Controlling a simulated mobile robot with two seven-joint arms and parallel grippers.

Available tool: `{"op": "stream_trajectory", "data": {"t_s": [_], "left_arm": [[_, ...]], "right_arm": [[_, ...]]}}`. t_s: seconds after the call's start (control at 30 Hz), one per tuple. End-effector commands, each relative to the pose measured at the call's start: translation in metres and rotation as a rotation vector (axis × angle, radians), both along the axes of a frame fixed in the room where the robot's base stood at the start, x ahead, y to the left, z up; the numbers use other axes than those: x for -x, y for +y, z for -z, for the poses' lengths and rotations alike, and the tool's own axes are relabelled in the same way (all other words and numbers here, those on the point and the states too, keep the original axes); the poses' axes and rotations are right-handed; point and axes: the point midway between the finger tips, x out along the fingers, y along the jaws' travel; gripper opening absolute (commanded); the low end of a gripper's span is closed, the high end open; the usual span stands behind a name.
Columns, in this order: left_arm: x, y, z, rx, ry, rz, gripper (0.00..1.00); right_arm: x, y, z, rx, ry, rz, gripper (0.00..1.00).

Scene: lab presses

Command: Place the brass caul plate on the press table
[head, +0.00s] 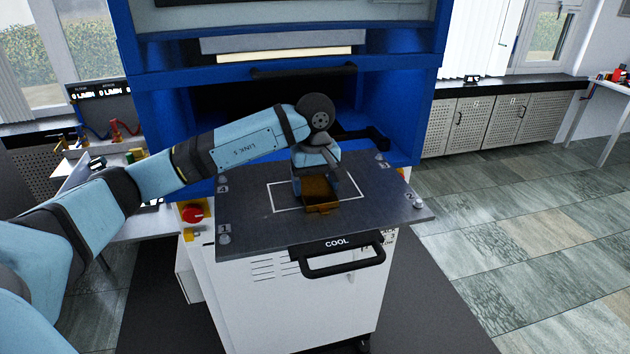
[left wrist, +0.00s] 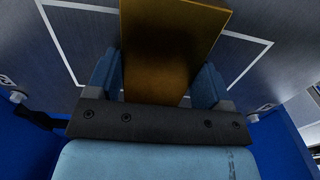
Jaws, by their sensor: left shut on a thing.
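The brass caul plate (head: 321,200) is a gold-brown plate above or on the press table (head: 262,232), a dark grey slab. It lies inside the white square outline (head: 274,198) in the head view; I cannot tell whether it touches the surface. My left gripper (head: 318,180) reaches down and is shut on the plate. The left wrist view shows the plate (left wrist: 172,45) between the two blue fingers, with part of the white outline beyond it. My right gripper is not in view.
The blue press frame (head: 390,90) rises behind the table, with a dark opening. A black handle marked COOL (head: 343,262) projects from the front. A red button (head: 192,214) sits at the left. Small round knobs stand at the table's corners. Tiled floor (head: 530,240) is clear at right.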

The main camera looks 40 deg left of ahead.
Motion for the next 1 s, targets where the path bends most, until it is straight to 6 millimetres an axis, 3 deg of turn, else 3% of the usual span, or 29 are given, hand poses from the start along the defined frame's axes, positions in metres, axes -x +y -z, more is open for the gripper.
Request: {"op": "stream_trajectory", "data": {"t_s": [0.17,0.2,0.3,0.67,1.0], "left_arm": [[0.000,0.000,0.003,0.000,-0.001,0.000,0.34],[0.000,0.000,0.003,0.000,0.000,0.000,0.81],[0.000,0.000,0.002,0.000,0.000,0.000,1.00],[0.000,0.000,-0.007,0.000,-0.001,0.000,1.00],[-0.001,0.001,-0.078,0.000,-0.004,-0.001,1.00]], "right_arm": [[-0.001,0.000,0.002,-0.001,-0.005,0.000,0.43],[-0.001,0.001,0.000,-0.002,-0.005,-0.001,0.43],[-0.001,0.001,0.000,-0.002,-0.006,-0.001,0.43],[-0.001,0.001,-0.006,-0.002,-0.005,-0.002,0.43],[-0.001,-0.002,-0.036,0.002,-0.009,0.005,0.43]]}}
